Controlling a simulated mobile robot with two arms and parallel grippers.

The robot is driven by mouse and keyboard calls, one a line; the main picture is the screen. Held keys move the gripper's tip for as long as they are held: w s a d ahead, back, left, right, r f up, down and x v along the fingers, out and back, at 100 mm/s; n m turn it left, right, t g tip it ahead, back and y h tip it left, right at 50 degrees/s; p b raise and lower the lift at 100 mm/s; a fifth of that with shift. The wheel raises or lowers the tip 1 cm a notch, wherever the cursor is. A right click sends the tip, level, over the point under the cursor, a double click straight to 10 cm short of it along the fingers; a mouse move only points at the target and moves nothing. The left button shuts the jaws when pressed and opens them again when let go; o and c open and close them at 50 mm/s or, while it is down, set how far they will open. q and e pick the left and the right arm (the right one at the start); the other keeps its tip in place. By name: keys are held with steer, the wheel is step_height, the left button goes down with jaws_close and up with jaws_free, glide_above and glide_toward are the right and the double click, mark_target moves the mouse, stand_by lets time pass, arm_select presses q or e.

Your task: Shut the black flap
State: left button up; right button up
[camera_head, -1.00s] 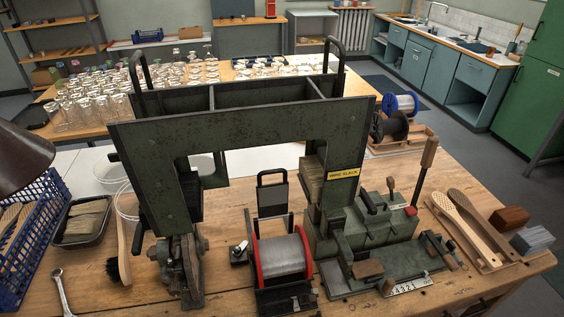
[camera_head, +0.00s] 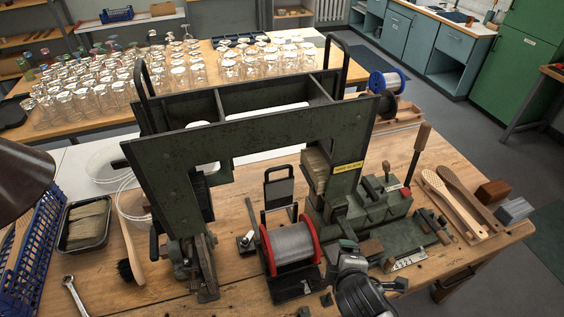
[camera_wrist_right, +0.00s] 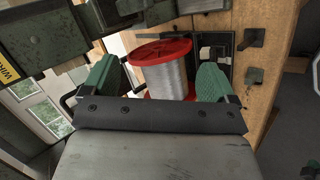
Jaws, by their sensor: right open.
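The black flap (camera_head: 279,190) stands upright in the head view, a dark panel with a loop handle at its top. It is behind the wire spool (camera_head: 291,246), which has red flanges and sits in a black holder (camera_head: 292,289). My right gripper (camera_head: 347,248) is just right of the spool, at the front of the bench. In the right wrist view its two green fingers are apart and empty, with the spool (camera_wrist_right: 160,80) showing beyond and between them. I cannot make out the flap for sure in that view. My left gripper is not in view.
A large dark green machine frame (camera_head: 250,140) arches over the bench behind the spool. A green vise-like fixture (camera_head: 372,215) with upright levers stands right of it. A small latch block (camera_head: 246,241) is left of the spool. Wooden brush backs (camera_head: 455,205) lie at right.

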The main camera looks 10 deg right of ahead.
steer(key=w+a+r+n+t+y, duration=0.2)
steer(key=w+a+r+n+t, duration=0.45)
steer(key=n, duration=0.55)
steer(key=n+t+y+p, duration=0.1)
steer(key=n+t+y, duration=0.15)
steer(key=n, duration=0.85)
glide_toward(279, 167)
steer(key=shift+g+y, duration=0.25)
steer(key=shift+g, duration=0.25)
steer(key=w, duration=0.3)
steer(key=w+a, duration=0.1)
steer(key=w, duration=0.2)
steer(key=w+p, duration=0.1)
steer(key=w, duration=0.3)
steer(key=shift+a, duration=0.2)
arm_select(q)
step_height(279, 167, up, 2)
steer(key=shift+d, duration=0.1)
